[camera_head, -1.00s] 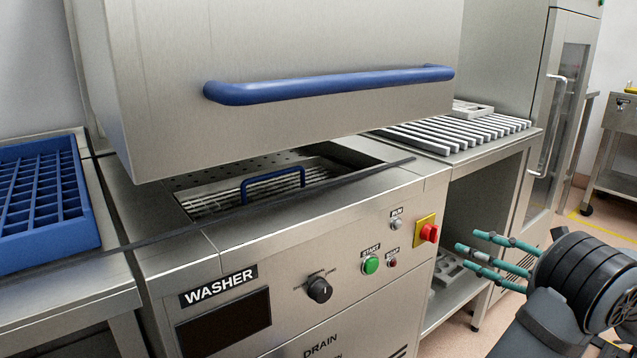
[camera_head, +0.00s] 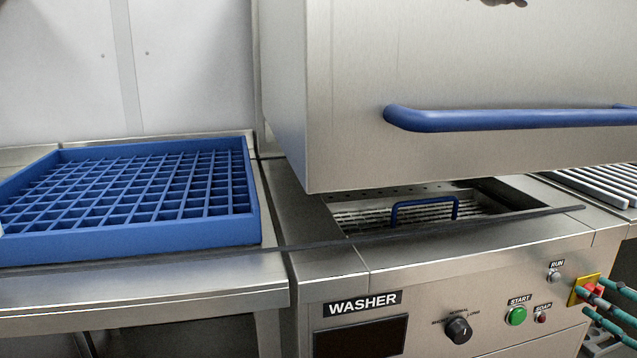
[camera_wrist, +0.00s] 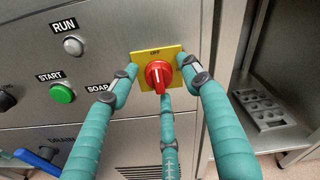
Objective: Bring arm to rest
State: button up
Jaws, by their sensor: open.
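My gripper (camera_wrist: 158,82) has three teal fingers, spread open with nothing between them. In the wrist view the fingers frame the red rotary switch (camera_wrist: 159,76) on its yellow plate (camera_wrist: 139,58) on the washer front. Whether a fingertip touches the plate I cannot tell. In the head view the teal fingers show at the lower right edge, in front of the red switch. The washer (camera_head: 470,265) stands with its hood (camera_head: 450,70) raised over the basin.
A blue divided rack (camera_head: 130,245) lies on the counter left of the washer. A blue-handled basket (camera_head: 425,203) sits in the basin. A grey mould tray (camera_wrist: 268,108) lies on a low shelf right of the washer. The green start button (camera_head: 516,316) is left of the switch.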

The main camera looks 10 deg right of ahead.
jog(key=shift+s, duration=0.1)
jog(key=s+r, duration=0.1)
jog(key=s, duration=1.1)
jog(key=w+f+m+t+y+p, duration=0.1)
jog(key=w+m+p, duration=0.4)
jog(key=w+m, duration=0.7)
jog(key=m+y, duration=0.1)
jog(key=m, duration=0.3)
jog(key=shift+f+m, duration=0.15)
jog(key=shift+m, duration=0.15)
